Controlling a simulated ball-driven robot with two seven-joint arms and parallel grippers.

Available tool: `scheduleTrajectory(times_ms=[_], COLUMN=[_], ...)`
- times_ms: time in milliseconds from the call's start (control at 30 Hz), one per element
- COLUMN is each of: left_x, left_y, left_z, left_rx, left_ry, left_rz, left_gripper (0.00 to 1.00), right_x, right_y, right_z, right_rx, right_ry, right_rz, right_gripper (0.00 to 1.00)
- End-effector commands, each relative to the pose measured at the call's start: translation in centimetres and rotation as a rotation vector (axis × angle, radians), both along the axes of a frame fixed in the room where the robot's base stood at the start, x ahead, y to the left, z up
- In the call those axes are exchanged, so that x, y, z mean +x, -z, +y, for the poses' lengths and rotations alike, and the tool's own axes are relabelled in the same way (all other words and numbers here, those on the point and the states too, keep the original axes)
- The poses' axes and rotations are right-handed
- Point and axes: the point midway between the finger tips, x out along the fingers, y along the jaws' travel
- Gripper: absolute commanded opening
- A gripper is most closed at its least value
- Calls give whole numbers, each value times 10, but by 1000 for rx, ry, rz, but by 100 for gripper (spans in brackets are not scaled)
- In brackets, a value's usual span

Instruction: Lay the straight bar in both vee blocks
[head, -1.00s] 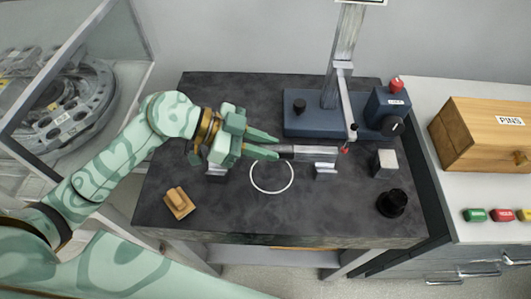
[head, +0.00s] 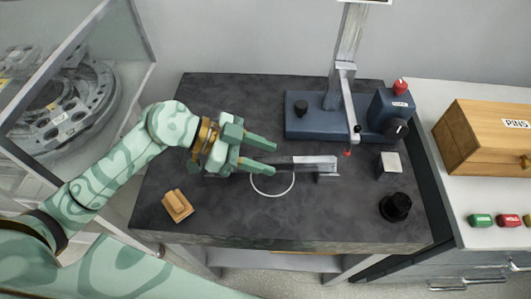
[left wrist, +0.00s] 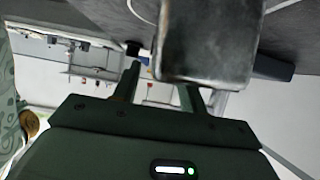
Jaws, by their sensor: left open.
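The straight bar (head: 315,161) is a grey metal bar lying left to right on the dark table. Its right end is over the right vee block (head: 328,176) and appears to rest in it. My left gripper (head: 272,158) is open, with its two green fingers pointing right, one on each side of the bar's left part. The hand covers the bar's left end and most of the left vee block, so I cannot tell how the bar sits there. In the left wrist view a large grey metal end, likely the bar (left wrist: 205,45), fills the top middle. My right gripper is not in view.
A white ring (head: 272,192) is marked on the table. A blue stand (head: 310,124) with a post and red-tipped probe (head: 348,153) is behind the bar. A grey block (head: 389,165), black knob (head: 395,206) and wooden block (head: 177,206) stand around. The front middle is clear.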

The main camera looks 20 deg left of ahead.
Motion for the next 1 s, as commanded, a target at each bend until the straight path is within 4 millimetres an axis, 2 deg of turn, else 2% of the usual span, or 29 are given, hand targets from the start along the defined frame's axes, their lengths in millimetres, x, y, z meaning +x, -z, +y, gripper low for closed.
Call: scheduleTrajectory(times_ms=[33,200,400,1000], left_x=[-2,-10,-16,-16], left_y=[-12,-28,-35,-33], left_z=[8,36,55,57], left_rx=[3,3,1,0], left_ry=[-3,-3,-2,-1], left_rz=[-3,-2,-3,-3], left_gripper=[42,42,42,42], right_x=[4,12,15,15], right_y=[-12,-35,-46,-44], right_z=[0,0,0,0], right_rx=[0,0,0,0], right_ry=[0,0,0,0], right_rz=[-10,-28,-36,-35], right_gripper=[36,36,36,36])
